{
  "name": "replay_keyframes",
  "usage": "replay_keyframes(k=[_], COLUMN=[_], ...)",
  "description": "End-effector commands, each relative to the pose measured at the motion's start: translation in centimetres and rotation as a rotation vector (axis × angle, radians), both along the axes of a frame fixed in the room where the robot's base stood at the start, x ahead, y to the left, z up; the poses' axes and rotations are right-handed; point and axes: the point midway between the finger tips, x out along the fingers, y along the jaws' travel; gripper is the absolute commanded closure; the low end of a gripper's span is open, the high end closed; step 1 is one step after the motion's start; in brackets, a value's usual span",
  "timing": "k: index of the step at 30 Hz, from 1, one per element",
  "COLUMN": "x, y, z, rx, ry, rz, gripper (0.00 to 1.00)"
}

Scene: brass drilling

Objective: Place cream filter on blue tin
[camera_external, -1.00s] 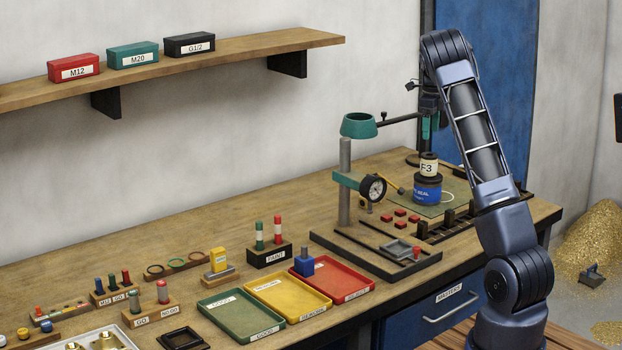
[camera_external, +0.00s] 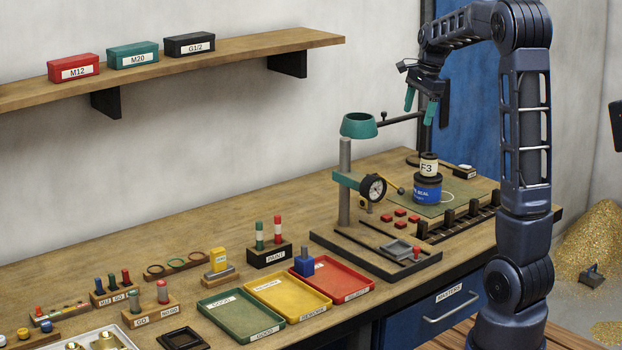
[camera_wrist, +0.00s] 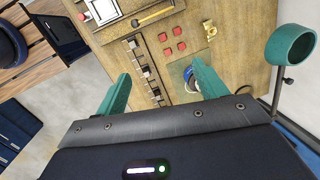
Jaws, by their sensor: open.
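The cream filter (camera_external: 428,167), a short cylinder marked F3, stands upright on top of the blue tin (camera_external: 427,194). A black band shows between the cream part and the tin's blue side. The tin stands on a green mat at the right end of the bench. My gripper (camera_external: 420,107) is open and empty, with green fingers, in the air above the filter and apart from it. In the wrist view, my gripper (camera_wrist: 158,85) shows both fingers spread wide. A bit of blue and white beside the right finger there is mostly hidden, and I cannot make out the filter.
Small red blocks (camera_external: 400,212) and a black slotted rack (camera_external: 460,220) lie nearby. Red, yellow and green trays are farther left.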

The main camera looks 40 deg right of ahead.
Motion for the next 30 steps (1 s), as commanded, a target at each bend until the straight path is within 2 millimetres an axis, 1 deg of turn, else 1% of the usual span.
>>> replay_keyframes(k=[1,7,12,15,20,23,27,30], x=[-1.3,-6.0,-10.4,-13.0,-17.4,-20.1,-23.8,-26.2], y=[1.5,6.7,10.8,13.0,16.2,18.0,20.1,21.3], z=[0.7,1.9,2.3,2.3,1.7,1.1,-0.2,-1.3], rx=[-0.008,-0.061,-0.121,-0.165,-0.242,-0.296,-0.382,-0.442], ry=[-0.02,-0.082,-0.133,-0.159,-0.2,-0.219,-0.242,-0.25], rz=[0.068,0.344,0.582,0.721,0.944,1.083,1.273,1.4], gripper=[0.29,0.29,0.29,0.29,0.29,0.29,0.29,0.29])
